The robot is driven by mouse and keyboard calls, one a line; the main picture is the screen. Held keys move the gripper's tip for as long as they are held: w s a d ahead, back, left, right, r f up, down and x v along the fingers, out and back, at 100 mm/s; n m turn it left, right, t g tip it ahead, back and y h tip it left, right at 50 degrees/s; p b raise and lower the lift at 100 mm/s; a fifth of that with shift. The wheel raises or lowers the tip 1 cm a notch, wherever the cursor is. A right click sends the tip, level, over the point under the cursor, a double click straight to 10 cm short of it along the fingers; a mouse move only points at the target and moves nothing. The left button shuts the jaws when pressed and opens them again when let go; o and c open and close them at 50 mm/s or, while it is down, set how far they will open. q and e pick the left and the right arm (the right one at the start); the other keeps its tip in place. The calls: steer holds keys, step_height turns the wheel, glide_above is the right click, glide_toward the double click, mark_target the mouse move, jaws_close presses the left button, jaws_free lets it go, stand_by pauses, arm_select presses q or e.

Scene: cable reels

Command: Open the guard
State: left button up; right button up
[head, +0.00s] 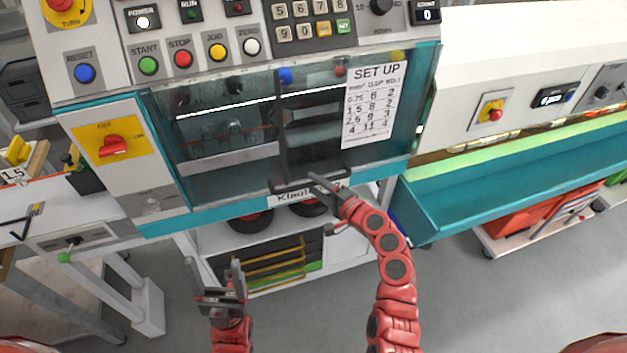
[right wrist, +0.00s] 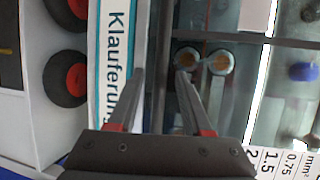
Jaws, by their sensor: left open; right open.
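The guard (head: 228,152) is a clear panel on the front of the teal and white machine, and it looks closed. Its dark bar handle (head: 290,186) runs along the lower edge, above the teal strip with the maker's name. My right gripper (head: 326,183) is open at the right part of this handle. In the right wrist view, a dark upright bar, the handle (right wrist: 157,65), shows between the two spread fingers; I cannot tell whether they touch it. My left gripper (head: 214,268) is open and empty, low in front of the machine's lower shelf.
A control panel with START (head: 149,66), STOP and other buttons sits above the guard. A red rotary switch (head: 114,146) is at its left. A teal trough (head: 520,172) extends to the right. A SET UP sheet (head: 373,105) is on the guard. Grey floor lies in front.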

steer(key=shift+x, duration=0.75)
steer(key=shift+c, duration=0.2)
jaws_close()
stand_by(0.8)
